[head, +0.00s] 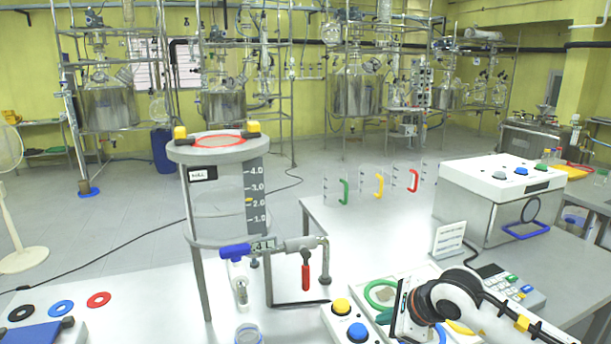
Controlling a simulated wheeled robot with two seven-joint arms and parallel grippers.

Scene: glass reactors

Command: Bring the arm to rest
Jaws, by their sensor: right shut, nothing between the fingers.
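My right arm comes in from the lower right corner, white with black joints. My right gripper (402,309) is at its end, low in the picture, in front of a light tray with a green ring (380,293). The gripper is shut and holds nothing. Its fingertips are seen at a steep angle, and the arm hides part of the tray behind it. My left arm and gripper do not show in this view.
A glass reactor stand (217,150) with a blue-handled valve (235,251) stands left of centre. A button box (350,322) is left of my gripper. A white-topped machine (500,190) and keypad (510,285) are at right. Coloured rings (60,308) lie at left. The table middle is clear.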

